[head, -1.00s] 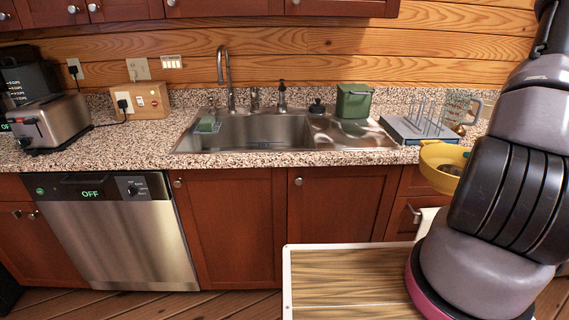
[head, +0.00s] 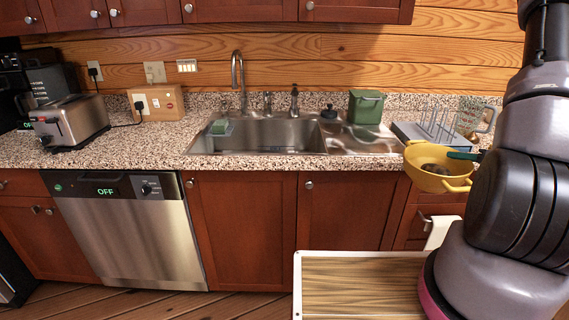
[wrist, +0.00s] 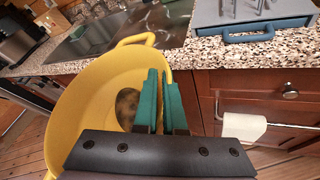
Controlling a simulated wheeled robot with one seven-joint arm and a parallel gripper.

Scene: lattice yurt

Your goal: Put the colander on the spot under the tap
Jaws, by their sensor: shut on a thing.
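The yellow colander (head: 432,180) is held up at the right in the head view, in front of the counter's edge. It also fills the left of the wrist view (wrist: 85,95), with a dark patch in its bottom. My gripper (head: 466,155) has green fingers shut on the colander's right wall; they also show in the wrist view (wrist: 161,100). The tap (head: 238,75) rises behind the steel sink (head: 270,135). The sink floor under the tap is partly hidden by the front rim.
A green bin (head: 366,106) and a dark-lidded pot (head: 329,113) stand right of the basin. A dish rack (head: 428,133) and a glass jug (head: 468,115) are further right. A toaster (head: 72,122) stands far left.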

